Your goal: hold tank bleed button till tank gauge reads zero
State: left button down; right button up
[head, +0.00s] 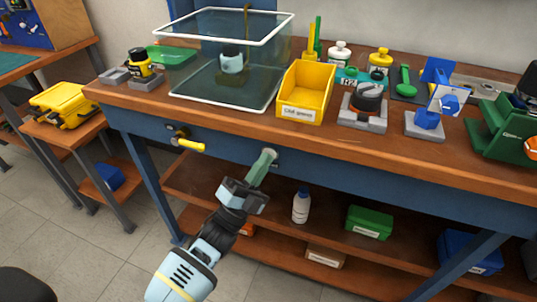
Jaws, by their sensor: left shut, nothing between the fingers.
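My left gripper (267,154) is shut and empty. Its fingertips are at the blue front panel (330,165) of the workbench, below the clear tank. A small pale fitting (275,152) shows just beside the fingertips. It may be the bleed button, but the fingers cover most of that spot, and I cannot tell whether they touch or press it. The clear tank (222,72) with white rims stands on the bench, with a pale blue part (231,62) inside. I cannot make out a tank gauge or its reading. My right gripper is not in view.
A yellow lever valve (188,144) sticks out of the front panel left of my gripper. A yellow bin (306,93) and a grey fixture (363,108) stand near the bench edge. A white bottle (301,207) and a green box (369,223) sit on the lower shelf.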

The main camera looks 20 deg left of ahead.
pick_arm(q)
jog(key=shift+s, duration=0.1)
jog(key=shift+s+p, duration=0.45)
jog(key=shift+s, duration=0.3)
jog(key=s+p, duration=0.2)
jog(key=s, duration=0.3)
jog(key=shift+a, duration=0.1)
dwell(0.6)
